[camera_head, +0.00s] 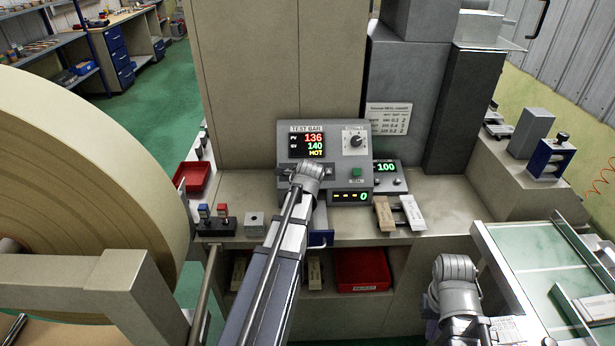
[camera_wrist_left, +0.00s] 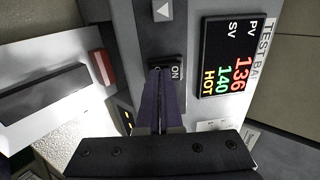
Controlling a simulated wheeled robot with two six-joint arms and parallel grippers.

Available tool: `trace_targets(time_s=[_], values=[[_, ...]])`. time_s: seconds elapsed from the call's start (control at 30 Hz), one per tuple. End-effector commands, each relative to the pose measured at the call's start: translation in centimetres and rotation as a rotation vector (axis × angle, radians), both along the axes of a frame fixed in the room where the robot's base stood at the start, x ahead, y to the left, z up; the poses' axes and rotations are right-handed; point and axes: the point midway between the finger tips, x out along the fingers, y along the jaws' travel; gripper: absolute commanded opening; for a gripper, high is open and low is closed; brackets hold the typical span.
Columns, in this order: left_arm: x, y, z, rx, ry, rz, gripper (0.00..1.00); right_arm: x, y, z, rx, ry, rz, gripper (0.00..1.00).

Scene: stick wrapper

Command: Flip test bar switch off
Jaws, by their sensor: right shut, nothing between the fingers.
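The test bar unit (camera_head: 347,168) is a grey control box with a display (camera_head: 307,145) reading 136, 140 and HOT. In the left wrist view the display (camera_wrist_left: 230,62) shows the same values. Left of it in that view is a dark switch with an ON label (camera_wrist_left: 177,73). My left gripper (camera_wrist_left: 157,78) is shut and empty; its purple fingertips are at the switch and partly cover it. I cannot tell whether they touch. In the head view my left arm hides the switch. My right gripper (camera_head: 463,326) is shut and empty, low at the right, away from the unit.
A large tan roll (camera_head: 80,170) fills the left. Red and blue levers (camera_head: 214,211), a red bin (camera_head: 362,268) and a green-topped table (camera_head: 540,270) stand around.

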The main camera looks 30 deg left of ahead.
Motion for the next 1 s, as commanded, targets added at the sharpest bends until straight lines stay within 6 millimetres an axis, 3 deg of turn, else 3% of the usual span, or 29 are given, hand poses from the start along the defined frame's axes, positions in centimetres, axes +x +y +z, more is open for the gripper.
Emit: trace_targets(time_s=[0.37, 0.77, 1.0], values=[[0.3, 0.2, 1.5, 0.000, 0.000, 0.001, 0.00, 0.0, 0.0, 1.5, 0.000, 0.000, 0.000, 0.00], [0.0, 0.0, 1.7, -0.001, 0.000, 0.001, 0.00, 0.0, 0.0, 1.7, 0.000, 0.000, 0.000, 0.00], [-2.2, -2.0, 4.1, -0.001, 0.001, -0.001, 0.00, 0.0, 0.0, 4.1, 0.000, 0.000, 0.000, 0.00]])
